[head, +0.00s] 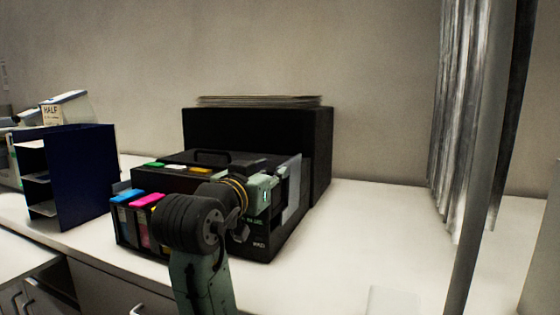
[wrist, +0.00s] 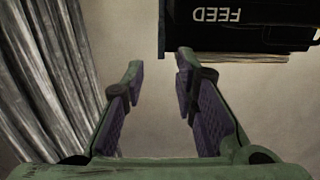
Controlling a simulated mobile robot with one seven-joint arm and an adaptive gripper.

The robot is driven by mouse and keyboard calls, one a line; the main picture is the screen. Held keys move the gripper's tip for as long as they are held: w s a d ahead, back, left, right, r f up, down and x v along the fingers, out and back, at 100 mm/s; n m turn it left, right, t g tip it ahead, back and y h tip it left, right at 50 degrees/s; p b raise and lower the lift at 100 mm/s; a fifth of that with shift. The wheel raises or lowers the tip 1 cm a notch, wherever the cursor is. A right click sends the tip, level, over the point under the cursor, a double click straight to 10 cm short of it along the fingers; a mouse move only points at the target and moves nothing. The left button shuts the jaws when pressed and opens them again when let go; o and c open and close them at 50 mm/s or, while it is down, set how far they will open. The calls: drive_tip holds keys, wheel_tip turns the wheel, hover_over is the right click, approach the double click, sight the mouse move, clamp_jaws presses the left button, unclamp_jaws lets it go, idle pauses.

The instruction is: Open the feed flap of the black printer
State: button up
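The black printer (head: 320,150) stands on the white counter, with coloured cartridges along its lower left side. In the wrist view a black part lettered FEED (wrist: 240,36) appears upside down at the upper right. I cannot tell how far the feed flap is open. My gripper (wrist: 160,62) is open and empty, its two fingers well apart. The right fingertip is close to the lower left corner of the FEED part; contact is unclear. In the head view my gripper (head: 265,190) is in front of the printer, and my arm hides part of its front.
A stack of paper (head: 260,100) lies on top of the printer. A dark blue shelf unit (head: 88,175) stands to its left. A grey pole (head: 475,190) and hanging grey sheets (head: 455,110) are at the right. The white counter (head: 370,225) is mostly clear right of the printer.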

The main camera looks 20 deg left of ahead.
sight(278, 168)
drive_tip(key=w+p, duration=0.1)
drive_tip(key=w, duration=0.5)
drive_tip(key=shift+w+p, duration=0.15)
drive_tip(key=shift+p, duration=0.2)
drive_tip(key=shift+c, duration=0.2)
clamp_jaws()
